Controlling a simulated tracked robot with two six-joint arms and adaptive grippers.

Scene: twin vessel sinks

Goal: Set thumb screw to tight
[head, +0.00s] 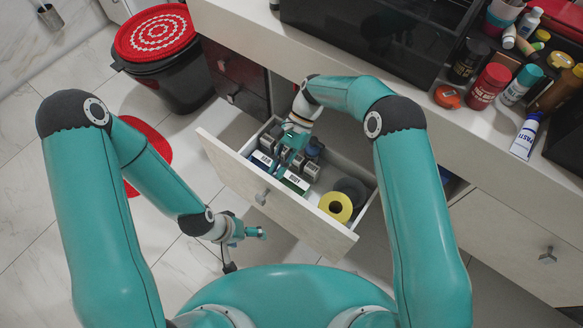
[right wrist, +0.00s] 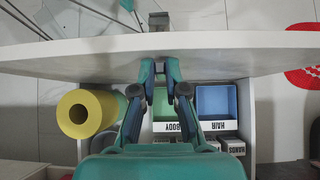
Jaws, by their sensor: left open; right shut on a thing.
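My right gripper (head: 275,169) reaches down into the open drawer, close to the inner side of its front panel. In the right wrist view its fingertips (right wrist: 160,64) are close together at the white front panel. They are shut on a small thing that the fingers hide. I cannot clearly make out the thumb screw in either view. My left gripper (head: 256,233) is open and empty, low over the floor in front of the drawer, apart from everything.
The pulled-out drawer (head: 230,172) holds labelled boxes, HAIR (right wrist: 218,126) and BODY (right wrist: 163,127), and a yellow roll (head: 336,206). A metal knob (head: 262,197) is on its front. A black bin (head: 170,75) stands left. Bottles (head: 490,86) crowd the counter at right.

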